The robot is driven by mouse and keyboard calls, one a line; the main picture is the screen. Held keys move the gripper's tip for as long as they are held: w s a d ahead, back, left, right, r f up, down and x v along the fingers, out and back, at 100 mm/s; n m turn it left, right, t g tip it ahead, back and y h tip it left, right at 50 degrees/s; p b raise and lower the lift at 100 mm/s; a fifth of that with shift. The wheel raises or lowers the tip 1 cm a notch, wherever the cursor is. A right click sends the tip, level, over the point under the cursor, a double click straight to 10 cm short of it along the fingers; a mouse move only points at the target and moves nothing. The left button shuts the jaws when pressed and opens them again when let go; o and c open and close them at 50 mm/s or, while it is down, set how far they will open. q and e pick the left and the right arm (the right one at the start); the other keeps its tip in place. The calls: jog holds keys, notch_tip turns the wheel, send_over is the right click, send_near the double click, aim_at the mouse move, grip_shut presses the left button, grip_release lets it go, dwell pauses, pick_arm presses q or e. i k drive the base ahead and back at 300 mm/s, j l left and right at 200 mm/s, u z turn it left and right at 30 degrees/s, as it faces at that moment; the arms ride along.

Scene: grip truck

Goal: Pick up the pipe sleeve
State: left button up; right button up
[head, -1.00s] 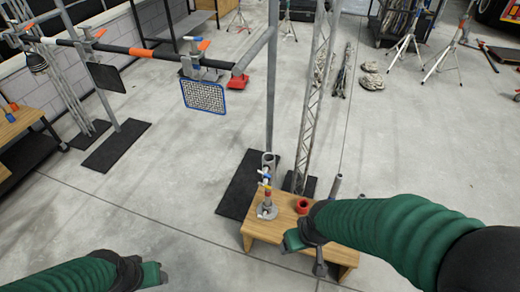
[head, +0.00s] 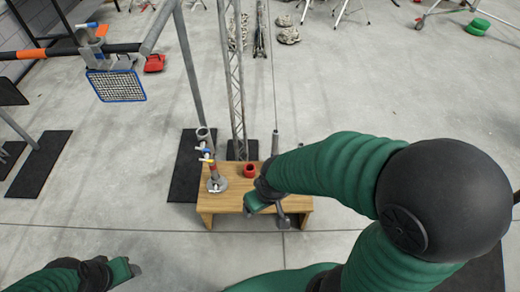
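A short red ring-shaped piece, apparently the pipe sleeve (head: 249,170), stands on the small wooden table (head: 235,203) with its dark opening facing up. My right gripper (head: 270,209) is over the front right part of the table, just in front of and to the right of the red piece. Its two fingers look apart, with nothing seen between them. My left gripper (head: 125,270) is low at the left, over the floor and away from the table. Its fingers are too unclear to tell their state.
An upright pipe fitting with coloured valve handles (head: 208,165) stands on the table left of the red piece. A lattice truss (head: 236,80) and a grey pole (head: 187,75) rise behind. A mesh panel (head: 117,85) hangs at upper left.

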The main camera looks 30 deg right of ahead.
aim_at(203, 134)
jog(key=z, duration=1.15)
jog(key=i+l+u, duration=0.3)
jog(key=i+l, duration=0.45)
jog(key=l, duration=0.1)
